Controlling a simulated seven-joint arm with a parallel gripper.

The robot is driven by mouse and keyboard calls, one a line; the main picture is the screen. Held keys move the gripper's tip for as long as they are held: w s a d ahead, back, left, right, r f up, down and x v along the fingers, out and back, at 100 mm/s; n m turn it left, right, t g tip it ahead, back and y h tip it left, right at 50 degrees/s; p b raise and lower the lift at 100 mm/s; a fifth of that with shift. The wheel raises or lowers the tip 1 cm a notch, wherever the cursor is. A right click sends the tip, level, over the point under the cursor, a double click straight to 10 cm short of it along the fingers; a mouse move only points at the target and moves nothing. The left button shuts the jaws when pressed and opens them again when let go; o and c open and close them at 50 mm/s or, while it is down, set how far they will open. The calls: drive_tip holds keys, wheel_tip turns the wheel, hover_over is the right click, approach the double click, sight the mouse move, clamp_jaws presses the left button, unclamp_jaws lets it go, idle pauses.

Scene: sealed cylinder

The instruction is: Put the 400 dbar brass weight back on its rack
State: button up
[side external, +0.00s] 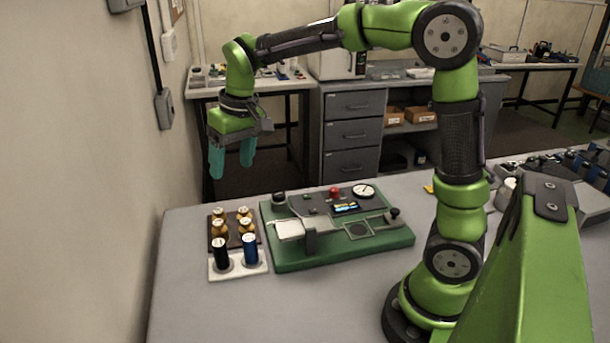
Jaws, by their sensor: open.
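Several brass weights (219,228) with pale tops stand on a dark brown rack (233,239) at the left of the table. Their markings are too small to read, so I cannot tell which one is the 400 dbar weight. A green-based instrument (340,255) sits just right of the rack, with a white plate, a round gauge (364,191) and a small lit display. My gripper (231,170) hangs above and behind the rack, fingers pointing down. Its teal fingers are apart with nothing between them.
In front of the rack, a white holder (219,273) carries a black cylinder (221,252) and a blue cylinder (250,249). A wall closes off the left side. The grey table (290,310) is clear in front of the instrument. Dark equipment stands at the far right.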

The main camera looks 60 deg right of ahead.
drive_tip(key=s+a+r+m+t+y, duration=0.1)
drive_tip(key=s+t, duration=0.4)
drive_tip(key=s, duration=1.3)
drive_tip(key=shift+s+m, duration=0.2)
drive_tip(key=shift+m, duration=0.3)
drive_tip(key=shift+r, duration=0.1)
